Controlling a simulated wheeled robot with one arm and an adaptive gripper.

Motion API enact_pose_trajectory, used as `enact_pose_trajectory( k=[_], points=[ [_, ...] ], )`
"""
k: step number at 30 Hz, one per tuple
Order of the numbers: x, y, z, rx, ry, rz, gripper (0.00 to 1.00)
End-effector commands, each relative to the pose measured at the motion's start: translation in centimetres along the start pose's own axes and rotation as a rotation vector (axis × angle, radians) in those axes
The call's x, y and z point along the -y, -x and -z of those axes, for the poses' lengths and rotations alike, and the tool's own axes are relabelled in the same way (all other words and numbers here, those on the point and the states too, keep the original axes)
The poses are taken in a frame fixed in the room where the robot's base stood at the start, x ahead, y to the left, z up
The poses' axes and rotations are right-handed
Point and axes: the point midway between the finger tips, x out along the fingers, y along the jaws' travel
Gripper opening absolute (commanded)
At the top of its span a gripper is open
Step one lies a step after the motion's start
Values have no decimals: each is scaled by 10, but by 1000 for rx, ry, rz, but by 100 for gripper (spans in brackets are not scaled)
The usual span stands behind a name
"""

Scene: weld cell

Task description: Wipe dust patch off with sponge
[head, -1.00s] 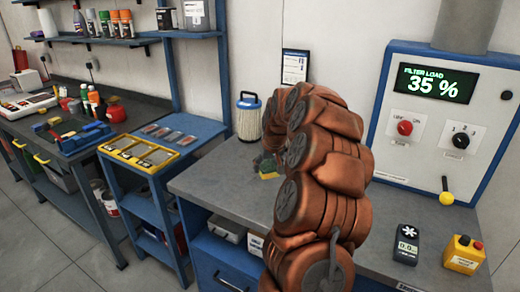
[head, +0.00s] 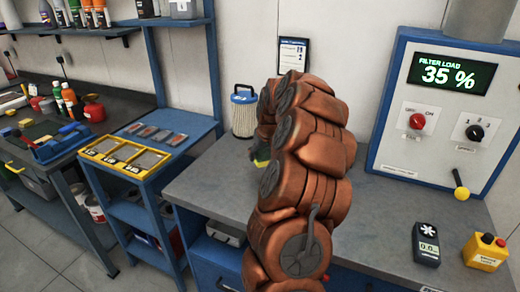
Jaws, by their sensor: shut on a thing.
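My copper-brown arm stands in the middle of the head view and bends down towards the grey workbench (head: 208,192). My gripper (head: 256,152) is a small dark shape at the arm's far left side, mostly hidden behind my arm. It is shut on the sponge (head: 261,161), of which only a small yellow-green part shows, low at the bench top. I cannot tell whether the sponge touches the surface. No dust patch can be made out; my arm covers much of the bench.
A white filter canister with a blue lid (head: 243,112) stands behind the gripper. A filter-load panel (head: 445,110) reading 35 % is at the right, with a black meter (head: 427,244) and a yellow button box (head: 486,252) before it. A blue stand with yellow trays (head: 127,158) is at the left.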

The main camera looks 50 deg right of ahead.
Motion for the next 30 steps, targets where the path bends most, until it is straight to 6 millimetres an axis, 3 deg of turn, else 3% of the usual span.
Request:
enact_pose_trajectory(
  k=[18,20,30],
  points=[
    [-2,-57,-25,5,-4,0,38],
    [1,-54,-26,-1,-2,-1,34],
    [24,-50,-42,2,-7,-3,33]
  ],
)
